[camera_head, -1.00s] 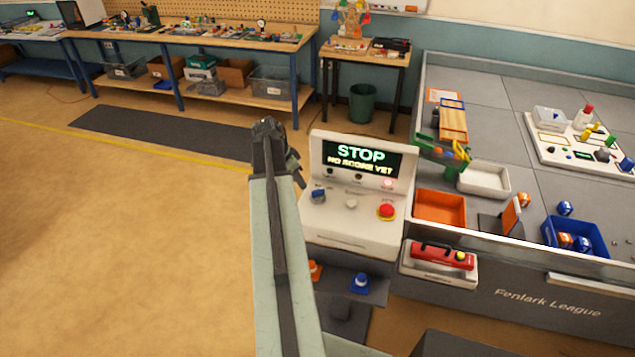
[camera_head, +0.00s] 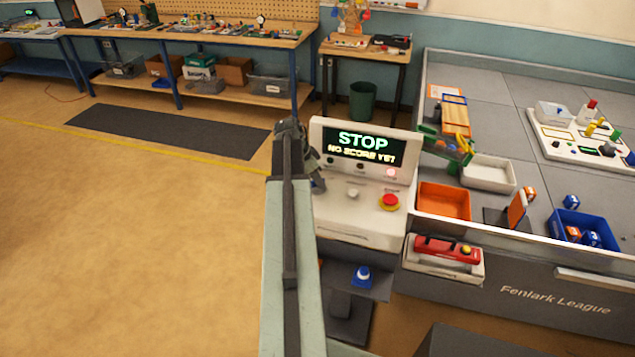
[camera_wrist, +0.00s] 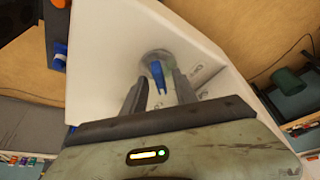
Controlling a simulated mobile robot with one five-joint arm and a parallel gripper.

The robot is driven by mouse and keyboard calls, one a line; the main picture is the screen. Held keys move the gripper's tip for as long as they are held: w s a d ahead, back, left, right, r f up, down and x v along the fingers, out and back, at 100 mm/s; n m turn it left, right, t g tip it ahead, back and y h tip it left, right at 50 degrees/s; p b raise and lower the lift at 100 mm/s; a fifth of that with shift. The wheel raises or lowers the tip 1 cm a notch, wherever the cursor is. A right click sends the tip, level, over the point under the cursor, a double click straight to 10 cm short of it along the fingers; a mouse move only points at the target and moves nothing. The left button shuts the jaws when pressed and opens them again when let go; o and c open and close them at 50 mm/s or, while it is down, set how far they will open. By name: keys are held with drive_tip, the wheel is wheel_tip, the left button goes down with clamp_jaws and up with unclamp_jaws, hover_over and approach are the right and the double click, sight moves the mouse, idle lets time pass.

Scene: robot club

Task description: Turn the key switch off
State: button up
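The white console (camera_head: 345,228) stands in front of my arm, its screen (camera_head: 365,147) reading STOP, NO SCORE YET. The key switch has a blue key (camera_wrist: 157,74) on a round grey base, seen in the wrist view near the fingertips. In the head view my arm hides the key. My gripper (camera_wrist: 161,82) is open, with one finger on each side of the blue key in the picture. I cannot tell whether either finger touches it. In the head view my gripper (camera_head: 306,165) is at the console's left side.
A white knob (camera_head: 352,193) and a red button (camera_head: 389,202) sit right of my gripper on the console. A red-handled box (camera_head: 447,250) and the grey field table (camera_head: 535,275) lie to the right. Open floor (camera_head: 130,240) is on the left.

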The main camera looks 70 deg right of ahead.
drive_tip(key=shift+r, duration=0.1)
clamp_jaws()
drive_tip(key=shift+w+d+r, duration=0.1)
drive_tip(key=shift+d, duration=0.25)
drive_tip(key=shift+a, duration=0.25)
drive_tip(key=shift+a+n, duration=0.2)
drive_tip(key=shift+n, duration=0.3)
drive_tip(key=n, duration=0.2)
drive_tip(key=n+t, duration=0.1)
drive_tip(key=n, duration=0.1)
drive_tip(key=n+t+h, duration=0.1)
drive_tip(key=shift+s+a+n, duration=0.15)
drive_tip(key=shift+s+n, duration=0.15)
drive_tip(key=shift+n, duration=0.1)
drive_tip(key=n+t, duration=0.1)
drive_tip(key=n, duration=0.1)
drive_tip(key=n+t, duration=0.1)
drive_tip(key=n, duration=0.2)
drive_tip(key=shift+s+t, duration=0.1)
drive_tip(key=shift+t, duration=0.2)
drive_tip(key=n+t, duration=0.1)
drive_tip(key=n, duration=0.2)
drive_tip(key=n+y, duration=0.1)
drive_tip(key=n, duration=0.2)
drive_tip(key=shift+s+t, duration=0.1)
drive_tip(key=shift+t, duration=0.3)
